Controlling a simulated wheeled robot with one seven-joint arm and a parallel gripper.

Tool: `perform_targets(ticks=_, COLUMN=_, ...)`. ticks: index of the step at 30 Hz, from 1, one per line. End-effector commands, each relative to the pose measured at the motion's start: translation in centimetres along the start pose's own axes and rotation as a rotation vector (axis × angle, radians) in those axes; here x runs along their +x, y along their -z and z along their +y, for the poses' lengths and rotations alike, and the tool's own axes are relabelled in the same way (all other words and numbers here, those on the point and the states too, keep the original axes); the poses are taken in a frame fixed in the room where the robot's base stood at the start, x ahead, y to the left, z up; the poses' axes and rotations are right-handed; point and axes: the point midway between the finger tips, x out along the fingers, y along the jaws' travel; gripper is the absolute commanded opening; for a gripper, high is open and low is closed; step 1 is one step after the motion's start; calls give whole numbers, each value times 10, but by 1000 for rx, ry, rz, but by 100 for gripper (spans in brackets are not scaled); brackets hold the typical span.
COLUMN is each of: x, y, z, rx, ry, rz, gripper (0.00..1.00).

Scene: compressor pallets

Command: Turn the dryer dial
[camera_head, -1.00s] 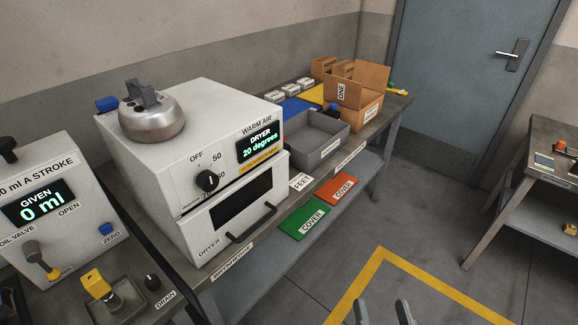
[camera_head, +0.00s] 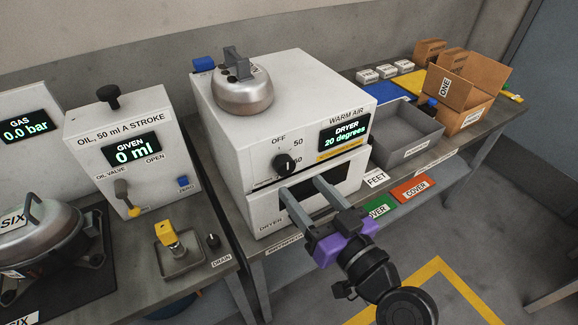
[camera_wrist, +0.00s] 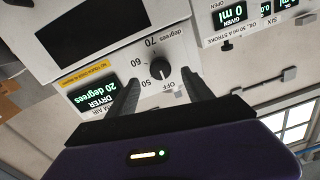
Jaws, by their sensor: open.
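The white dryer (camera_head: 231,129) stands on the bench with a black dial (camera_head: 285,164) on its front, beside marks reading OFF, 50 and 60. Its display (camera_head: 344,133) reads 20 degrees. My gripper (camera_head: 300,185) is open and empty, in front of the dryer and just below right of the dial in the head view. In the wrist view the picture is upside down, and the dial (camera_wrist: 160,74) shows between the two spread fingers (camera_wrist: 158,92), apart from them. A mark of 70 also shows there.
A silver compressor dome (camera_head: 243,95) sits on top of the dryer. A grey bin (camera_head: 395,135) and a cardboard box (camera_head: 462,95) stand to the right.

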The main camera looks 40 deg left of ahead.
Motion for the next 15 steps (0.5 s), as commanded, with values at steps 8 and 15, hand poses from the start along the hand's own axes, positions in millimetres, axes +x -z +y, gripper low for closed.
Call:
perform_targets(ticks=8, x=44, y=3, z=-1, rx=2, ry=1, rz=0, gripper=59)
perform_targets(ticks=15, x=64, y=1, z=0, rx=2, ry=-1, rz=0, gripper=59)
